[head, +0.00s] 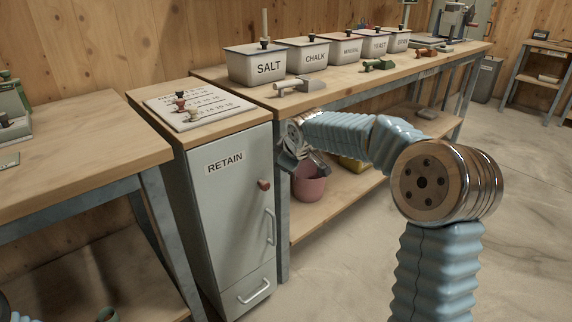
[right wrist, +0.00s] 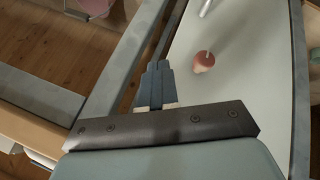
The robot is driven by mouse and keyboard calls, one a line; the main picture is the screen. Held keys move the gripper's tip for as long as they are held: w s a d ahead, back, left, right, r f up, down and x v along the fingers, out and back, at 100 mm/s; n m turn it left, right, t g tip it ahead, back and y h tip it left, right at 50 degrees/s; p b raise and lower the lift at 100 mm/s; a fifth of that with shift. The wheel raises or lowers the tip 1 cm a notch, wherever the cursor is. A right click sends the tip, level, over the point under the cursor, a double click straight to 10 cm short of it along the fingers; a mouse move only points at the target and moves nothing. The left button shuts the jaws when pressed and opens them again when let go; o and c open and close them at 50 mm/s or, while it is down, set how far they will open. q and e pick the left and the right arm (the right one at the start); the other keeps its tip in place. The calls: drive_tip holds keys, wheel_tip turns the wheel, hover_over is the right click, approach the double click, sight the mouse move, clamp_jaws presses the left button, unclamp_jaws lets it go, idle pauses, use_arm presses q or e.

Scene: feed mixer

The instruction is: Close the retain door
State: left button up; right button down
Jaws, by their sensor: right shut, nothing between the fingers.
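The retain door (head: 222,185) is the tall grey front panel of the cabinet, marked RETAIN, with a red-brown knob (head: 264,185) and a bar handle (head: 270,228) near its right edge. It looks flush or nearly flush with the cabinet; I cannot tell whether a small gap remains. My right gripper (head: 303,163) is beside the door's right edge, by the bench. In the right wrist view its fingers (right wrist: 155,83) are together and empty, near the edge of the pale panel (right wrist: 238,95). The knob (right wrist: 204,61) lies ahead, apart from the fingers. My left gripper is not in view.
A pink bucket (head: 309,187) stands on the lower shelf behind my right gripper. Labelled bins, including SALT (head: 266,67), stand on the long bench. A drawer handle (head: 253,291) is below the door. A board (head: 199,106) lies on the cabinet top. Floor is clear at right.

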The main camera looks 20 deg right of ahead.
drive_tip(key=s+d+r, duration=0.4)
drive_tip(key=d+r, duration=0.1)
drive_tip(key=r, duration=0.3)
drive_tip(key=s+a+f+m+g+y, duration=0.1)
drive_tip(key=a+f, duration=0.4)
drive_tip(key=f, duration=0.5)
drive_tip(key=s+a+f+m+g+y, duration=0.15)
drive_tip(key=a+f, duration=0.35)
drive_tip(key=f, duration=0.6)
drive_tip(key=s+a+f+m+g+y, duration=0.15)
drive_tip(key=a+f, duration=0.35)
drive_tip(key=f, duration=0.5)
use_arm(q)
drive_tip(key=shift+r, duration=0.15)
use_arm(e)
drive_tip(key=s+a+f+m+g, duration=0.1)
drive_tip(key=s+a+f+m, duration=0.2)
drive_tip(key=s+a+f, duration=0.2)
drive_tip(key=s+a+f+m+g, duration=0.1)
drive_tip(key=s+a+f+m, duration=0.2)
drive_tip(key=s+f, duration=0.9)
drive_tip(key=s+a, duration=0.2)
drive_tip(key=s, duration=0.6)
drive_tip(key=shift+g+y, duration=0.4)
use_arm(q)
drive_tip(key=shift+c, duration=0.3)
